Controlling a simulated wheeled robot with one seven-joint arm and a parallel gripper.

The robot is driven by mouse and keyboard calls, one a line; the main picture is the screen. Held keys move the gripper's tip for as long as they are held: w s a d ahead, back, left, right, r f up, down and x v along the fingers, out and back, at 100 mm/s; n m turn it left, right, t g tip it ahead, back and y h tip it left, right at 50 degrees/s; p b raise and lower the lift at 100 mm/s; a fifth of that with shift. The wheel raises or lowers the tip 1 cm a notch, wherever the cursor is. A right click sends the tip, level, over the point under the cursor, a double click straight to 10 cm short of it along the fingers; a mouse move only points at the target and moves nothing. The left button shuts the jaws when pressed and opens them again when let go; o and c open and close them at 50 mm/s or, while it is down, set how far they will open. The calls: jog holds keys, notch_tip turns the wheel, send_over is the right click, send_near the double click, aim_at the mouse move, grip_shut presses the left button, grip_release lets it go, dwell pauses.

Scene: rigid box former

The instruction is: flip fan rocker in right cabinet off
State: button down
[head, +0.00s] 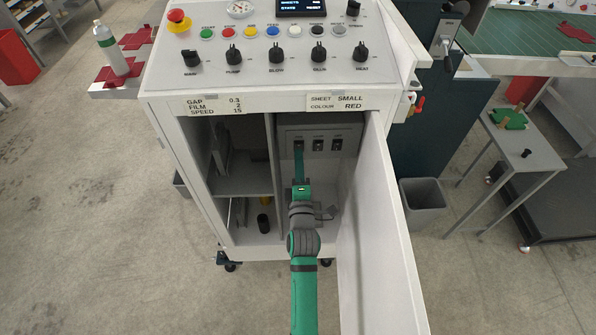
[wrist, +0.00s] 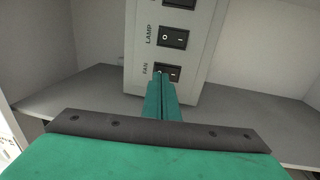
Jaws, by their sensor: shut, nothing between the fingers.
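The right cabinet (head: 345,195) is open, with a grey switch panel (head: 318,130) on its back wall. The panel carries three dark rockers in a row. The fan rocker (wrist: 176,74) is the lowest in the wrist view, beside the label FAN, and the leftmost in the head view (head: 299,145). My gripper (wrist: 160,79) is shut and empty. Its green fingertips are at the fan rocker and cover its left part in the wrist view.
The lamp rocker (wrist: 173,38) is close beside the fan rocker. The open white door (head: 376,235) stands right of my arm. A partition and shelf (head: 240,178) lie to the left. The control console (head: 275,65) is above the opening.

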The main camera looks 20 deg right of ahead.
jog(key=shift+w+d+r, duration=0.1)
jog(key=shift+w+d, duration=0.25)
jog(key=shift+w, duration=0.35)
jog(key=shift+w+r, duration=0.25)
jog(key=shift+w, duration=0.05)
jog(key=shift+s, duration=0.2)
jog(key=r+v, duration=0.3)
jog(key=v, duration=1)
jog(key=shift+s+a, duration=0.15)
jog(key=shift+s, duration=0.2)
